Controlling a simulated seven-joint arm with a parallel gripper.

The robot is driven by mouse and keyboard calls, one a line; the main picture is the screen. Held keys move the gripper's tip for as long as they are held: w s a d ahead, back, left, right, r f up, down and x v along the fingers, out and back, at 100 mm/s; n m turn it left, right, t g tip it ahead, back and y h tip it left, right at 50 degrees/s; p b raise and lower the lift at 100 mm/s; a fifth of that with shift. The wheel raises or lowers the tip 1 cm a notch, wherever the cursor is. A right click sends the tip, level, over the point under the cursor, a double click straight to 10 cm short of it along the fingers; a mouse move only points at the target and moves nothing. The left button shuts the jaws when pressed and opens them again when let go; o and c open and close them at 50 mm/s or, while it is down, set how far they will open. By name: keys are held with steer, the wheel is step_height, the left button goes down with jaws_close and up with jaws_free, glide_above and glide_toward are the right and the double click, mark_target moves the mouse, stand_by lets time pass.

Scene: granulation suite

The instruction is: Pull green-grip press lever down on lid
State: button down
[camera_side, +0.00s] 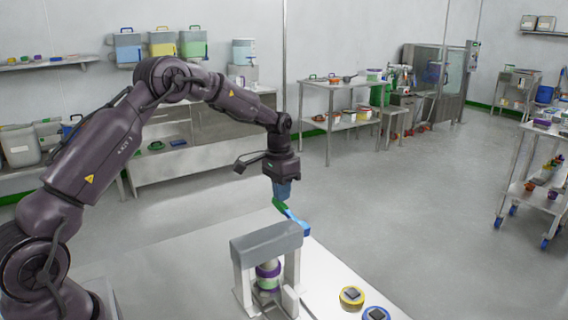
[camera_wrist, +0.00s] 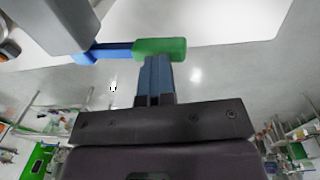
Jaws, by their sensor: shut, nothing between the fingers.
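The press lever is a blue bar with a green grip (camera_side: 279,204). It sticks out behind the grey press (camera_side: 266,243) and slants, its blue part (camera_side: 296,222) lower and to the right. My gripper (camera_side: 282,190) is shut and points down just above the green grip. In the wrist view the shut blue fingers (camera_wrist: 157,65) reach the edge of the green grip (camera_wrist: 160,48); I cannot tell whether they touch it. Under the press head stands a container with a purple lid (camera_side: 268,270), partly hidden by the frame.
The press stands on a white table (camera_side: 190,262). A yellow round item (camera_side: 352,296) and a blue round item (camera_side: 376,314) lie at its front right. The table left of the press is clear. Shelves and carts stand well away at the back and right.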

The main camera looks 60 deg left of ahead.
mark_target(286, 204)
step_height(286, 204, up, 14)
steer(key=d, duration=0.2)
steer(key=shift+f, duration=0.2)
stand_by(0.3)
steer(key=s+d+r+t, duration=0.1)
steer(key=s+d, duration=0.4)
steer(key=s, duration=0.4)
steer(key=s+d+r+t, duration=0.2)
steer(key=s+d, duration=0.3)
steer(key=s, duration=0.5)
steer(key=s+d+r+t, duration=0.1)
steer(key=s+d, duration=0.3)
steer(key=s, duration=0.5)
steer(key=shift+s+d+r+t+y, duration=0.3)
steer(key=shift+s+d+t+y, duration=0.1)
steer(key=shift+t, duration=0.3)
